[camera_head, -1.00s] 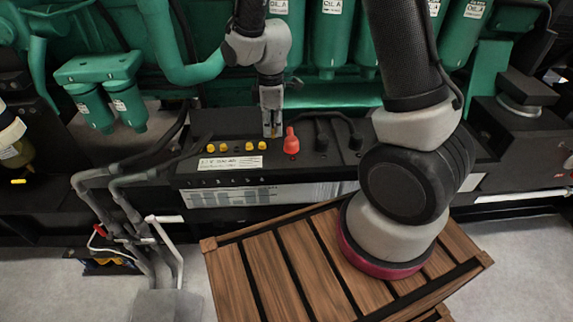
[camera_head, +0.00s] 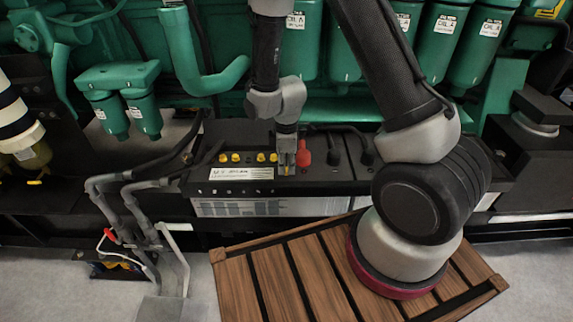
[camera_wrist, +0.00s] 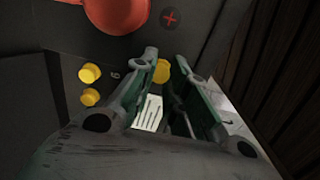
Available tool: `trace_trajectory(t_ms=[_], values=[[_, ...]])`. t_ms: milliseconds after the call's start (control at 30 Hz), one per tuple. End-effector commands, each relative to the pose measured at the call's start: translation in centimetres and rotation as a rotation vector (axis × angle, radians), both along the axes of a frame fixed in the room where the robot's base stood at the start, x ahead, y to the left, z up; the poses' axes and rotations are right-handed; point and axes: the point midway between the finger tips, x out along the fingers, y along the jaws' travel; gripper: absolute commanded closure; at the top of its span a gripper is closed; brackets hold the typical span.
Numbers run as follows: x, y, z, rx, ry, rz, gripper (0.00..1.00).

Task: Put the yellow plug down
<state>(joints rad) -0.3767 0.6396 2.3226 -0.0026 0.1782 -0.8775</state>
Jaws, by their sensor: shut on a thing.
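My gripper (camera_head: 287,165) points down over the front part of the black battery (camera_head: 330,172), just left of the red terminal cap (camera_head: 304,157). It is shut on a yellow plug (camera_wrist: 161,70), seen between the fingertips in the wrist view. In the head view only a small yellow bit of this plug shows at the fingertips. I cannot tell whether it touches the battery top. Several other yellow plugs (camera_head: 261,157) sit in a row on the battery top to the left. Two of them show in the wrist view (camera_wrist: 90,72).
A white label (camera_head: 230,173) lies on the battery top in front of the plug row. Black cables (camera_head: 325,128) run behind the red cap. Green engine filters and pipes (camera_head: 200,80) rise behind. A slatted wooden platform (camera_head: 270,280) stands in front.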

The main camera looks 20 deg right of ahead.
Motion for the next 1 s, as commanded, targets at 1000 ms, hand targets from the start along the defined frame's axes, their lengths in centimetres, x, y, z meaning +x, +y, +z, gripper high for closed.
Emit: trace_trajectory(t_ms=[1000], values=[[0.1,0.0,9.4,0.002,-0.005,0.0,0.63]])
